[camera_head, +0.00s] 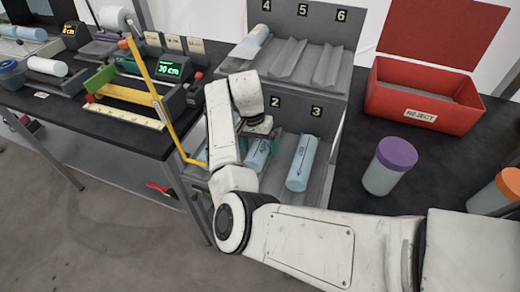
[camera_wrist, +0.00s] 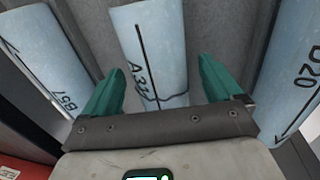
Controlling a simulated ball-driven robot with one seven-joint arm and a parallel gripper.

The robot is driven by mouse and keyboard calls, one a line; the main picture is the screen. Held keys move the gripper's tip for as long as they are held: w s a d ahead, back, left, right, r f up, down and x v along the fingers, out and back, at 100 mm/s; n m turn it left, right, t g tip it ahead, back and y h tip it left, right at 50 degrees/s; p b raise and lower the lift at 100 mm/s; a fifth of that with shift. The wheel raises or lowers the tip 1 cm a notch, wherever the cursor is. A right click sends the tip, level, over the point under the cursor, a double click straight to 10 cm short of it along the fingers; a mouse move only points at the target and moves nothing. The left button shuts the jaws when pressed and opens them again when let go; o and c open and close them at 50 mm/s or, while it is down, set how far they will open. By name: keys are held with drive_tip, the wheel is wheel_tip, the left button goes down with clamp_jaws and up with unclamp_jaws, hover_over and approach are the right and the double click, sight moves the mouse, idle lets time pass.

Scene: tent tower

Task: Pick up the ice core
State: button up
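Pale blue ice cores lie in the sloped slots of a grey numbered rack (camera_head: 330,90). The core in slot 2 (camera_head: 257,155), marked A3-something in the wrist view (camera_wrist: 150,45), lies between the two teal fingers of my gripper (camera_wrist: 160,80). My gripper is open, with one finger on each side of this core; I cannot tell whether they touch it. A core marked D20 (camera_wrist: 298,75) and a core marked B57 (camera_wrist: 38,50) lie in the neighbouring slots. The slot 3 core (camera_head: 302,162) shows clearly in the head view; the slot 1 core is mostly hidden by my arm.
Another core (camera_head: 256,40) lies in upper slot 4; slots 5 and 6 are empty. A red open REJECT box (camera_head: 418,112) and a purple-lidded jar (camera_head: 390,165) stand on the right. A measuring station (camera_head: 125,100) with a yellow arm stands on the left. An orange-lidded jar (camera_head: 497,192) is at the right edge.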

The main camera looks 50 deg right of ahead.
drive_tip(key=c, duration=1.4)
drive_tip(key=shift+r, duration=0.15)
